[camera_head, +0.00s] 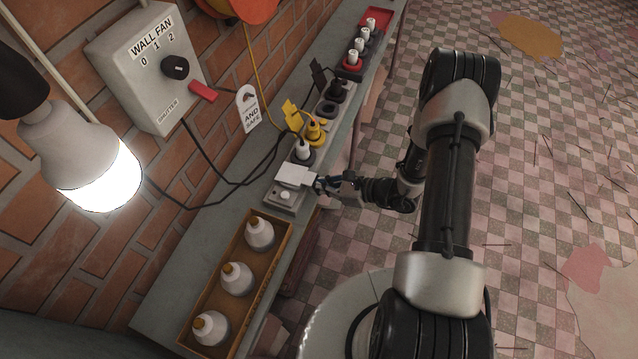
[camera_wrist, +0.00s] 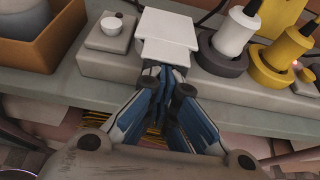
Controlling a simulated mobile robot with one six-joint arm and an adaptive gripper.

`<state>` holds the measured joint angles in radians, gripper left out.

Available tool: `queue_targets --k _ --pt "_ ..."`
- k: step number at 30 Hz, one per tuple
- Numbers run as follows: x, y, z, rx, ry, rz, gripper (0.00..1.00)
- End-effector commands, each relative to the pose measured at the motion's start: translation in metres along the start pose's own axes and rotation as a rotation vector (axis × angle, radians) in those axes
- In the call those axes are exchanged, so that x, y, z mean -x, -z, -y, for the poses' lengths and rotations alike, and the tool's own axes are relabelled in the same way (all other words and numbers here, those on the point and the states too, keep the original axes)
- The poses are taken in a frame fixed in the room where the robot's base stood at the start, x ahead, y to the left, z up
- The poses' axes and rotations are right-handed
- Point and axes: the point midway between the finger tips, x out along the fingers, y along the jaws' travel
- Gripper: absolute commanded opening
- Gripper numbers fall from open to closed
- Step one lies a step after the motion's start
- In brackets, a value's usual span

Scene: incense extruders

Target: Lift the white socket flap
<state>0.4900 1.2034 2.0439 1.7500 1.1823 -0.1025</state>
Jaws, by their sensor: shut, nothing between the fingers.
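The white socket flap (camera_head: 294,174) is on the grey socket box (camera_head: 279,206) at the near end of the row of sockets on the shelf. In the wrist view the white flap (camera_wrist: 168,28) is straight ahead, with a white front edge facing me. My gripper (camera_head: 319,184) is at the flap's right edge in the head view. In the wrist view my gripper (camera_wrist: 168,76) is shut and empty, its blue-and-white fingers just below the flap's front edge. Whether the tips touch the flap or reach under it I cannot tell. The hinge is hard to make out.
A white knob (camera_wrist: 110,26) stands left of the flap. A dark socket with a white plug (camera_wrist: 232,30) and a yellow socket (camera_wrist: 282,62) are to its right. A wooden box (camera_head: 187,338) of white bottles is at the shelf's near end. Loose cables run behind.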

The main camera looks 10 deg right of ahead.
Motion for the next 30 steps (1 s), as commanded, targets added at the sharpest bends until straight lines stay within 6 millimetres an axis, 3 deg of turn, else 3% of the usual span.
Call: queue_targets --k 1,30 --pt "-0.002 -0.047 0.003 0.024 -0.001 0.163 0.00" --pt "0.000 -0.091 0.000 0.018 -0.004 0.159 0.00"
